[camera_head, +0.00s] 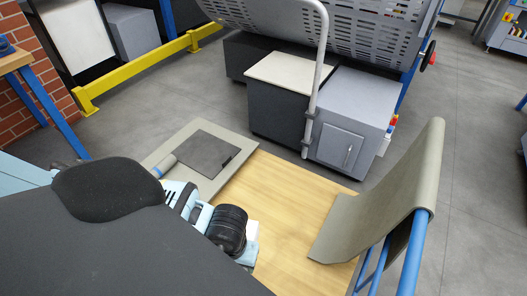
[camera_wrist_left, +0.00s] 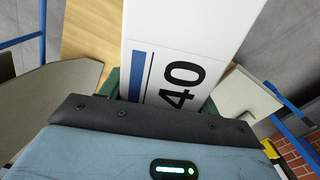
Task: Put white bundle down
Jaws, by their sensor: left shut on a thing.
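The white bundle (camera_wrist_left: 185,35) fills the upper middle of the left wrist view, with a dark blue bar and a black "40" on its face. My left gripper (camera_wrist_left: 160,92) is shut on it, with dark green fingers at its two sides. In the head view the left gripper is mostly hidden behind my own arm, above the wooden table top (camera_head: 290,195). A small white patch (camera_head: 252,231) beside the black wrist joint may be part of the bundle. I cannot tell whether the bundle touches the table. My right gripper is not in view.
A grey board with a dark mat (camera_head: 205,152) lies at the table's left end. A curved grey-beige sheet (camera_head: 385,190) rises at the right over blue rails (camera_head: 413,255). Grey cabinets (camera_head: 350,125) stand behind. The middle of the table looks clear.

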